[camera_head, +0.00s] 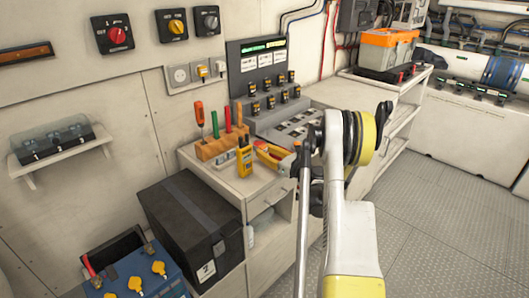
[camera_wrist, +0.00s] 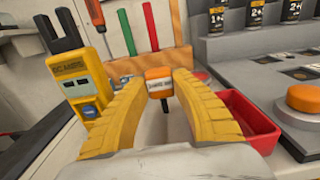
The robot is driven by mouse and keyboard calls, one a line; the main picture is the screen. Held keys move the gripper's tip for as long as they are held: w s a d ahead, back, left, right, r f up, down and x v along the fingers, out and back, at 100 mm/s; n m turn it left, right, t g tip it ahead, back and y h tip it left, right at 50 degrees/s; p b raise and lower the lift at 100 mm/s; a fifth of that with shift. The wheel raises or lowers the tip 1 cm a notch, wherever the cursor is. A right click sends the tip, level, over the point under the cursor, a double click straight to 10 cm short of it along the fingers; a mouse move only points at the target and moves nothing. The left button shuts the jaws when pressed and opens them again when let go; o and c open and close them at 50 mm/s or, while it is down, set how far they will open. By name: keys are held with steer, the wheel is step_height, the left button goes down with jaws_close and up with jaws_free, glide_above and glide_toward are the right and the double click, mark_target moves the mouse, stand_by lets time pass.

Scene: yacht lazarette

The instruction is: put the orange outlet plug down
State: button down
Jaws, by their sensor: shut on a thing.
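The orange outlet plug (camera_wrist: 158,74) has an orange cap with a pale label band and a dark lower part. It is between the two yellow fingers of my gripper (camera_wrist: 160,88) in the wrist view, and they are shut on it. It looks upright. Below and behind it are a pale counter surface and a red tray (camera_wrist: 252,118); I cannot tell whether the plug touches anything below. In the head view, my gripper (camera_head: 270,150) is over the counter beside the yellow meter, and the plug cannot be made out there.
A yellow meter (camera_wrist: 80,88) stands close left of my gripper. A wooden tool block (camera_head: 222,146) with upright tools is behind. A grey control panel (camera_wrist: 255,75) with an orange knob (camera_wrist: 304,98) is at the right. A black case (camera_head: 180,220) sits lower left.

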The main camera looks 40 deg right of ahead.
steer(key=shift+f+b, duration=0.3)
steer(key=shift+f, duration=0.05)
steer(key=c, duration=1.2)
jaws_free()
steer(key=shift+o, duration=0.2)
steer(key=shift+r, duration=0.1)
